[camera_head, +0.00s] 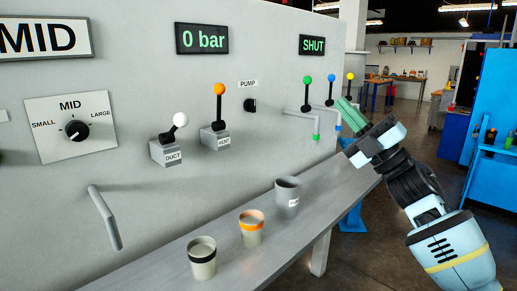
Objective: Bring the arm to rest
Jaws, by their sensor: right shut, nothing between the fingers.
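My right arm comes in from the lower right. Its gripper (350,116) points up and left, with green fingers shut and nothing between them. It is raised in front of the wall panel's right end, close to the blue- and yellow-knobbed levers in the picture. I cannot tell whether it touches any of them. My left gripper does not show.
A grey bench (187,259) runs along the panel, bearing a black-banded cup (202,260), an orange-banded cup (251,230) and a grey cup (288,194). Levers with white (180,120), orange (219,89) and green (307,79) knobs stick out.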

